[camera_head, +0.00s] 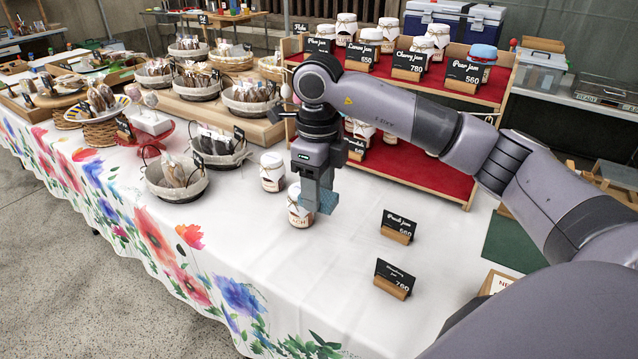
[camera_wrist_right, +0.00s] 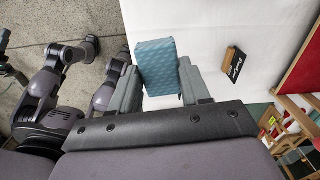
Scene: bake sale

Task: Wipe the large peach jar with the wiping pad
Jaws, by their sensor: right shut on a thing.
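The peach jar (camera_head: 298,208) stands upright on the white tablecloth, with a light lid and a label ending in "ACH". My right gripper (camera_head: 318,190) is shut on the blue wiping pad (camera_head: 327,201), at the right side of the jar. The pad overlaps the jar's right edge in the head view; I cannot tell whether they touch. The right wrist view shows the patterned blue pad (camera_wrist_right: 158,66) between the two fingers (camera_wrist_right: 160,88); the jar does not show there. My left gripper is not in view.
Another jar (camera_head: 272,172) stands just behind the peach jar. Baskets (camera_head: 177,182) of wrapped goods are to the left. Two price signs (camera_head: 398,226) (camera_head: 394,279) stand to the right. A red-shelved jam stand (camera_head: 420,172) is behind. The front tablecloth is clear.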

